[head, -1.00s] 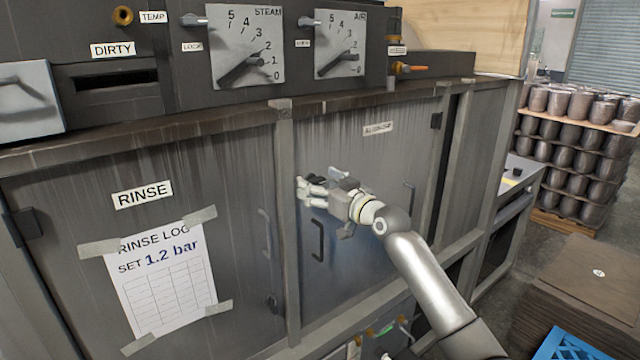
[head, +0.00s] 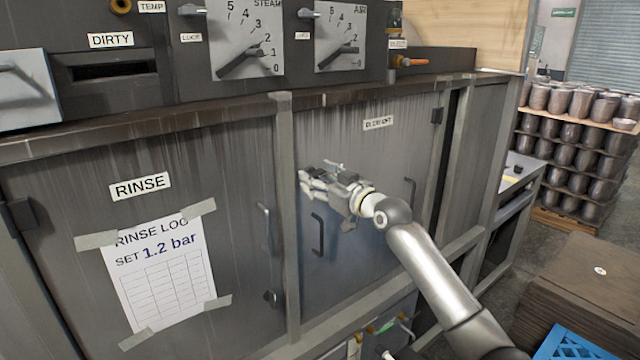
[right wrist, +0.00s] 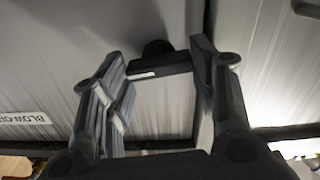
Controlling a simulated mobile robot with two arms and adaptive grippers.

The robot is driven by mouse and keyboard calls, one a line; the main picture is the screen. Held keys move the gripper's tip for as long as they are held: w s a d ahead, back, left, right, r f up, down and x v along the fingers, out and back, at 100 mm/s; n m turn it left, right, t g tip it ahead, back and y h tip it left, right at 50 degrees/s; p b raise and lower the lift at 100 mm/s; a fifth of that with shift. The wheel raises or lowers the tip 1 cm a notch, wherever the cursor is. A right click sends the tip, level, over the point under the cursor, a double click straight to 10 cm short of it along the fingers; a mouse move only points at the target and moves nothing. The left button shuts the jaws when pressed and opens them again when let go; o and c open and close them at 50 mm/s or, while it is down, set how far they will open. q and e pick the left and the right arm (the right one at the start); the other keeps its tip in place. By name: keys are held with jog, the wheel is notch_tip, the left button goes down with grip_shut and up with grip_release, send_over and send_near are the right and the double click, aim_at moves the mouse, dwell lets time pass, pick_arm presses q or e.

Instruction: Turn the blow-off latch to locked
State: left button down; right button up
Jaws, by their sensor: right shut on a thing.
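The blow-off latch (right wrist: 158,66) is a dark bar with a round black knob and a pale mark, near the door's edge in the right wrist view. It lies nearly level there, slightly tilted. My right gripper (right wrist: 160,75) is shut on it, one finger at each end of the bar. In the head view my right gripper (head: 303,182) is at the left edge of the blow-off door (head: 350,235) and hides the latch. The door's label (head: 378,122) shows in the right wrist view as "BLOW-OFF" (right wrist: 24,118). My left gripper is out of view.
A dark handle (head: 318,234) is just below my right gripper. The closed rinse door (head: 90,250), with a taped log sheet (head: 165,275), is left of the post (head: 286,200). Dials (head: 245,45) and an orange-handled valve (head: 408,62) are above. Stacked pots (head: 570,120) stand at the right.

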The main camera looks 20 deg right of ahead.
jog(key=shift+f+n+b, duration=0.15)
jog(key=shift+n+b, duration=0.55)
jog(key=shift+n, duration=0.2)
jog(key=shift+n+b, duration=0.5)
jog(key=shift+n, duration=1.3)
jog(key=shift+r+n, duration=0.2)
jog(key=shift+n, duration=0.7)
jog(key=n+p, duration=0.1)
jog(key=n, duration=0.1)
jog(key=shift+n, duration=0.4)
jog(key=n+p, duration=0.1)
jog(key=n, duration=0.1)
jog(key=shift+a+n+p, duration=0.1)
jog(key=shift+n+p, duration=0.2)
pick_arm(q)
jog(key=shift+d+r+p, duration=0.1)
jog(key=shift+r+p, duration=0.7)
jog(key=shift+p, duration=0.25)
pick_arm(e)
jog(key=shift+f+n, duration=0.2)
jog(key=shift+n, duration=1.6)
